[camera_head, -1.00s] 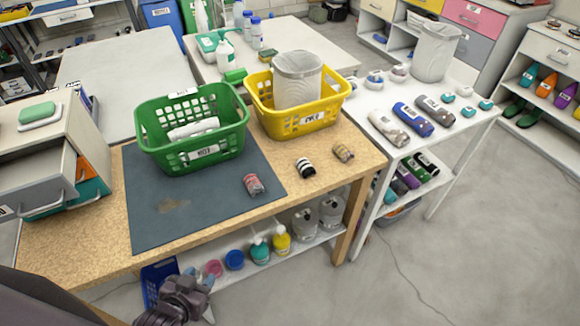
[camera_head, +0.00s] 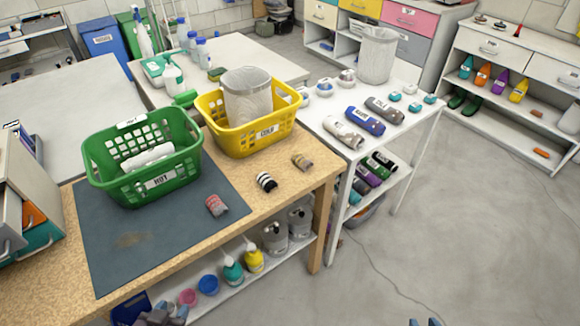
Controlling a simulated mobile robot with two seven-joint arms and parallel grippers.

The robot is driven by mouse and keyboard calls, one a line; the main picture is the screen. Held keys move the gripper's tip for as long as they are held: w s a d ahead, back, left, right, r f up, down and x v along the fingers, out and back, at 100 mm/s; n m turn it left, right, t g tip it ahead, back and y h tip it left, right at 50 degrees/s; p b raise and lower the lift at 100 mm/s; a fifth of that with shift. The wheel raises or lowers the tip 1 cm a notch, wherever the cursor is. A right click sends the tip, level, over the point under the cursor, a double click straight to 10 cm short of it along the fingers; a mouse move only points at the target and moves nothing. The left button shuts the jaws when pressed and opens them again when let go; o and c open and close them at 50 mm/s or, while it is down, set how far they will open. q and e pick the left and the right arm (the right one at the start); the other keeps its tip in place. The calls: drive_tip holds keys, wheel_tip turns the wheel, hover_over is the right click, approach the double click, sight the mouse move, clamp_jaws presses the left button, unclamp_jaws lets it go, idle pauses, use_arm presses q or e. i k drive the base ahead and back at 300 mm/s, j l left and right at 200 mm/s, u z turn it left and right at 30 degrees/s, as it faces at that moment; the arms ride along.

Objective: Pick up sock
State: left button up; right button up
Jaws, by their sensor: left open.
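Three small rolled socks lie on the wooden table. A red and grey sock (camera_head: 216,205) lies on the dark mat near its right edge. A black and white striped sock (camera_head: 266,182) and a tan striped sock (camera_head: 302,162) lie on bare wood to its right. My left gripper (camera_head: 168,316) is open at the bottom edge, in front of the table and well below the socks, partly cut off by the frame. My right gripper (camera_head: 425,323) shows only two separated fingertips at the bottom edge, over the floor. Both are away from the socks.
A green basket (camera_head: 148,185) labelled HOT holds a white roll; a yellow basket (camera_head: 262,142) labelled COLD stands beside it, a white bin (camera_head: 247,95) at it. Bottles stand on the lower shelf (camera_head: 215,288). A white table (camera_head: 395,130) with rolled items stands right. Floor at right is clear.

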sight(300, 161)
drive_tip(key=u, duration=0.95)
drive_tip(key=i+l+u, duration=0.2)
drive_tip(key=l+u, duration=0.2)
drive_tip(key=l, duration=0.2)
drive_tip(key=i+l, duration=0.1)
drive_tip(key=l, duration=0.85)
drive_tip(key=i+l, duration=0.15)
drive_tip(key=l, duration=0.3)
